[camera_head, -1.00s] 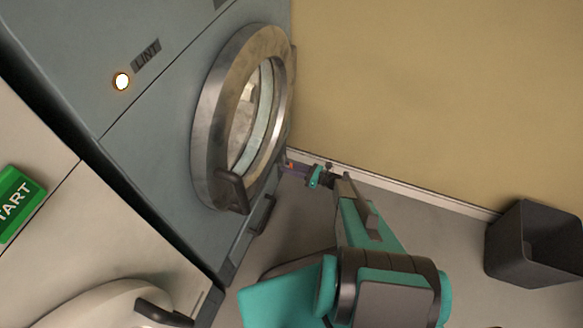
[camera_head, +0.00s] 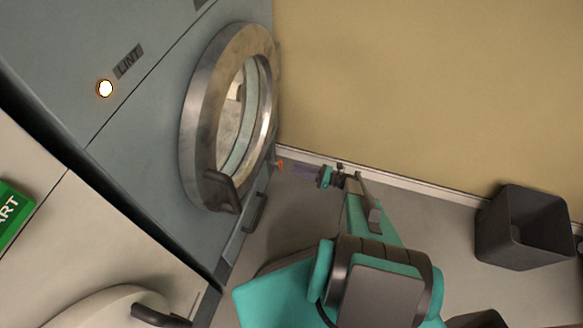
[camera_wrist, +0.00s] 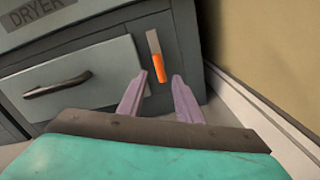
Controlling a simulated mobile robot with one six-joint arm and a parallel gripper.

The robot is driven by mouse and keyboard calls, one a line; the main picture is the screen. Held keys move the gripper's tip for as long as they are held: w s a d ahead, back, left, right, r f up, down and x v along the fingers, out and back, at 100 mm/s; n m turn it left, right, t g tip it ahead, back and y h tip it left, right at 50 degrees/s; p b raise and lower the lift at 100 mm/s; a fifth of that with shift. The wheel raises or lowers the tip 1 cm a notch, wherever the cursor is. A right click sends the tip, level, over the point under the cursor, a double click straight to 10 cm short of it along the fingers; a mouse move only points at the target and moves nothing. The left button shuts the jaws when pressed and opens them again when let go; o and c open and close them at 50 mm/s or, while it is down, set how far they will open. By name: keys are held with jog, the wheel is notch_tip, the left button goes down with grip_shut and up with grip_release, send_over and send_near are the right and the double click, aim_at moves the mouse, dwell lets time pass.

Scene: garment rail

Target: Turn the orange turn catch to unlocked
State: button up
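In the head view the gripper (camera_head: 292,167) points left toward the machine.
The grey dryer has a round metal door (camera_head: 190,110) with a dark handle. The panel's bar handle (camera_wrist: 58,85) is left of the catch. A tan wall (camera_head: 420,90) with a white skirting board runs close on the right. A dark bin (camera_head: 525,230) stands on the floor.

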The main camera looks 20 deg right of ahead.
jog(key=shift+v, duration=2.15)
jog(key=s+a+r+n+g+h+p, duration=0.1)
jog(key=s+a+r+n+g+p, duration=0.3)
jog(key=s+a+n+g, duration=0.5)
jog(key=s+a+r+n+g+h+p, duration=0.2)
jog(key=s+a+r+n+g+p, duration=0.3)
jog(key=s+a, duration=0.5)
jog(key=s+d+r+n+g+h+p, duration=0.1)
jog(key=s+r+n+g+h+p, duration=0.2)
jog(key=s+r+n+h, duration=0.7)
notch_tip(320, 180, up, 3)
jog(key=s+n+p, duration=0.2)
jog(key=n, duration=0.4)
jog(key=shift+s+n+h+p, duration=0.15)
jog(key=shift+n+h+p, duration=0.15)
jog(key=shift+h, duration=0.1)
